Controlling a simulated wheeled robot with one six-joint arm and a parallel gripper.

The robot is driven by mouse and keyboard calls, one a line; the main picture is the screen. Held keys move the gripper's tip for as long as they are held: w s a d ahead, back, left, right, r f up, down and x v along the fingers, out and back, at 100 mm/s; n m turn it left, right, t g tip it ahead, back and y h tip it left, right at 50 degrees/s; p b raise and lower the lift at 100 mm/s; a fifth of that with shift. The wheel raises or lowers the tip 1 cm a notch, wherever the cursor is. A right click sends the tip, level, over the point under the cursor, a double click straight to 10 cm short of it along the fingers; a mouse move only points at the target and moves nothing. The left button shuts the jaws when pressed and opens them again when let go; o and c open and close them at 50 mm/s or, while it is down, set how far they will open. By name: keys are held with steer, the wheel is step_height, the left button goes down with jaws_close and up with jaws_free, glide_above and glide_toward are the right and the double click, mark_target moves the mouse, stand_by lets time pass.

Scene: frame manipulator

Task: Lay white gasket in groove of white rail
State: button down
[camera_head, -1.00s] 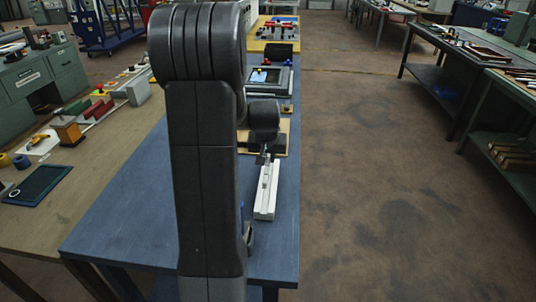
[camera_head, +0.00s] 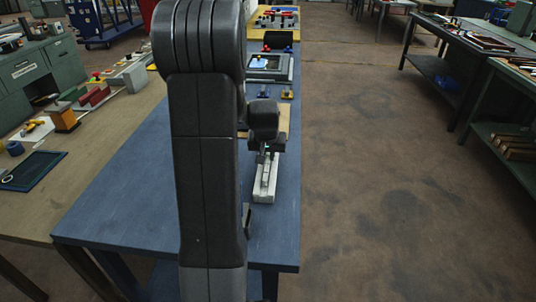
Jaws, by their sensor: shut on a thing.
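The white rail (camera_head: 264,192) lies lengthwise on the blue table, its near end toward me. A thin grey line runs along its top, where the groove is. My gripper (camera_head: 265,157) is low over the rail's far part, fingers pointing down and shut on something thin. The white gasket is too small and too close in colour to the rail to tell apart. I cannot tell whether it touches the groove.
The blue table (camera_head: 130,205) has bare room left of my arm and in front of the rail. A light wooden board (camera_head: 284,118) lies behind my gripper. Farther back is a grey tray (camera_head: 268,66). The table's right edge is close to the rail.

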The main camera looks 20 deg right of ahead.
steer(key=c, duration=1.3)
jaws_free()
steer(key=shift+c, duration=0.2)
steer(key=v, duration=1.3)
steer(key=shift+s+r, duration=0.2)
steer(key=shift+r, duration=0.15)
steer(key=shift+f, duration=0.1)
steer(key=x, duration=1.3)
steer(key=shift+w+f, duration=0.1)
steer(key=shift+f, duration=0.05)
steer(key=shift+w+r+p, duration=0.15)
steer(key=shift+r+p, duration=0.1)
steer(key=shift+p, duration=0.15)
steer(key=shift+r+p, duration=0.35)
steer(key=shift+r, duration=0.1)
